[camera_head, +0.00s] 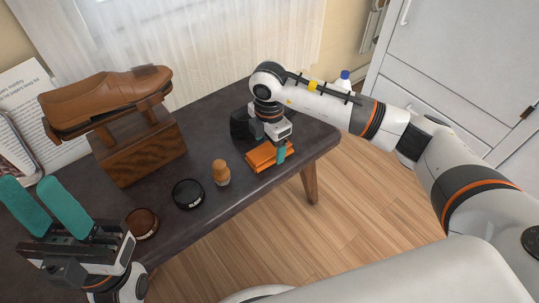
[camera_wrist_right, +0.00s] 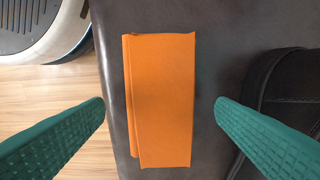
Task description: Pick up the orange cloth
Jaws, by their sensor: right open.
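The folded orange cloth (camera_head: 262,156) lies flat near the right end of the dark table in the head view. In the right wrist view the cloth (camera_wrist_right: 162,95) sits between the two green fingers, with a gap on each side. My right gripper (camera_head: 281,153) is open, pointing down over the cloth and not gripping it. In the right wrist view the right gripper (camera_wrist_right: 160,112) has its fingers spread wide. My left gripper (camera_head: 46,205) is at the lower left in the head view, its green fingers apart with nothing between them.
A brown shoe (camera_head: 105,97) rests on a wooden stand (camera_head: 140,150). A black tin (camera_head: 188,194), a brown tin (camera_head: 142,223) and a wooden-handled brush (camera_head: 221,173) stand left of the cloth. A black object (camera_head: 240,124) is behind the right gripper. The table's front edge is close to the cloth.

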